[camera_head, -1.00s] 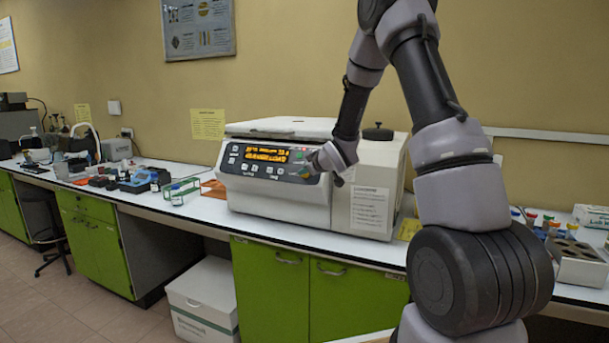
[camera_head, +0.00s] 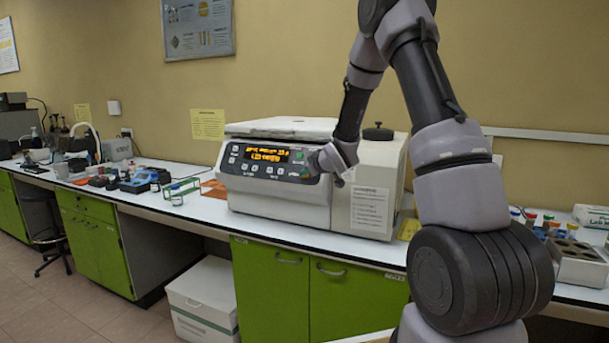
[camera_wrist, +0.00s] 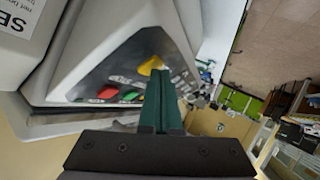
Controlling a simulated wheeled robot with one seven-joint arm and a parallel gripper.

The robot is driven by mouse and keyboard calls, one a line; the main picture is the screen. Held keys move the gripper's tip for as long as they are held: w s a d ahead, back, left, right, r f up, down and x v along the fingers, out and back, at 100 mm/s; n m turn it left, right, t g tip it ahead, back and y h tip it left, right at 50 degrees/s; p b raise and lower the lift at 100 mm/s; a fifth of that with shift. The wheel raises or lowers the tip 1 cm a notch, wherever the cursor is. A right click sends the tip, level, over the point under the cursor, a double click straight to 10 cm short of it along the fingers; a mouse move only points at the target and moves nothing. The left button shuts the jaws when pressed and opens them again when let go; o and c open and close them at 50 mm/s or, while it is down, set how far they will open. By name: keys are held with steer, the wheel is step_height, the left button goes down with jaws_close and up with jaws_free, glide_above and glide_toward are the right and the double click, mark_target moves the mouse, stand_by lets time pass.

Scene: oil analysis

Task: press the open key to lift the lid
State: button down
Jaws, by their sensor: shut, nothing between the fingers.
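The white centrifuge (camera_head: 285,205) stands on the bench with its lid (camera_head: 285,127) down. Its dark front panel (camera_head: 240,168) has a display (camera_head: 263,154) with orange text. My gripper (camera_head: 322,160) is at the right end of this panel and covers part of it. In the wrist view its dark green fingers (camera_wrist: 161,76) are shut together, empty, with the tips close to the panel. A yellow key (camera_wrist: 150,66), a green key (camera_wrist: 131,96) and a red key (camera_wrist: 107,92) show near the tips. Key labels are unreadable, and I cannot tell whether the fingers touch a key.
A green tube rack (camera_head: 180,191) and blue-black items stand left of the centrifuge. A metal block with holes (camera_head: 578,262) and coloured-cap tubes are at the right. A yellow paper (camera_head: 410,229) lies at the centrifuge's right side. Narrow bench space shows in front.

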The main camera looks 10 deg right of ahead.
stand_by(0.4)
steer(key=shift+s+a+r, duration=0.35)
steer(key=shift+s, duration=0.15)
steer(key=s+a+r, duration=0.2)
steer(key=s, duration=0.1)
steer(key=shift+s+a+r, duration=0.2)
steer(key=shift+a+r, duration=0.05)
steer(key=shift+r, duration=0.1)
stand_by(0.6)
